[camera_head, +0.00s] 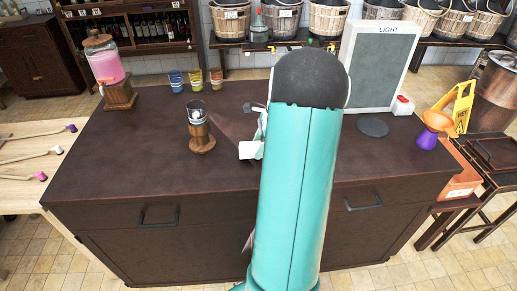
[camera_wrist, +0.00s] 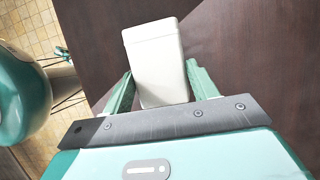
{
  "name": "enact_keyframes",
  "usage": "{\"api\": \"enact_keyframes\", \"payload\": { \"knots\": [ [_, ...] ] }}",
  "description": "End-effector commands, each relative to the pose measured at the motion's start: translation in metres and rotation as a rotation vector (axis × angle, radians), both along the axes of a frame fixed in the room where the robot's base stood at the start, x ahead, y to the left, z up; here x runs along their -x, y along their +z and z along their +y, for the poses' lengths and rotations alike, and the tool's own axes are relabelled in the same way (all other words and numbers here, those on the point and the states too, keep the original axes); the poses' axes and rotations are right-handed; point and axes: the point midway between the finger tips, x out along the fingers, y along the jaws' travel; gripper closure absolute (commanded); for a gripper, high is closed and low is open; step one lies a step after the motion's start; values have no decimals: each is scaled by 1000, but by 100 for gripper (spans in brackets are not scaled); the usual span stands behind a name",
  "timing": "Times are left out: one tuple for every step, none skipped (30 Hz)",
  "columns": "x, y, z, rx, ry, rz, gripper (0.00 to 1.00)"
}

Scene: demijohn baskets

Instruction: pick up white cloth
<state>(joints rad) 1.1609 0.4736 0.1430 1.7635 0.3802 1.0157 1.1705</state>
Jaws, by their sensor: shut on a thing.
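The white cloth (camera_wrist: 157,55) shows in the wrist view as a pale, block-shaped piece with rounded corners. It lies between the two green fingers of my gripper (camera_wrist: 160,72), which is shut on it. In the head view a white piece, which looks like the same cloth (camera_head: 248,150), shows at the left edge of my teal arm, over the dark brown counter (camera_head: 130,150). I cannot tell whether the cloth touches the counter.
A wooden stand with a glass (camera_head: 199,130) is left of my arm. Small colored cups (camera_head: 195,80) and a pink drink dispenser (camera_head: 107,70) are farther left. The counter's front left is clear.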

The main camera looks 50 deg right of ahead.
Motion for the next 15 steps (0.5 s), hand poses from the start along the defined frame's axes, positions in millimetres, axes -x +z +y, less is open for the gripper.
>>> {"api": "enact_keyframes", "payload": {
  "knots": [
    [-1, 9, 0, 3, 1, -2, 64],
    [-1, 15, 0, 5, 1, -2, 64],
    [5, 21, 4, 3, 0, -1, 64],
    [9, 26, 7, 3, 0, -1, 64],
    [13, 32, 10, 4, -1, -1, 64],
    [19, 42, 14, 5, -1, -2, 64],
    [24, 49, 18, 5, 0, -2, 64],
    [29, 56, 22, 6, 0, -3, 64],
    [35, 65, 27, 5, 0, -2, 64],
    [40, 72, 30, 5, 0, -2, 64],
    [46, 78, 35, 4, -1, -1, 64],
    [55, 81, 42, 3, -1, -1, 64],
    [60, 83, 46, 2, 0, -1, 64],
    [66, 87, 50, 4, -1, -2, 64],
    [74, 91, 56, 2, -1, 0, 64]
  ]
}}
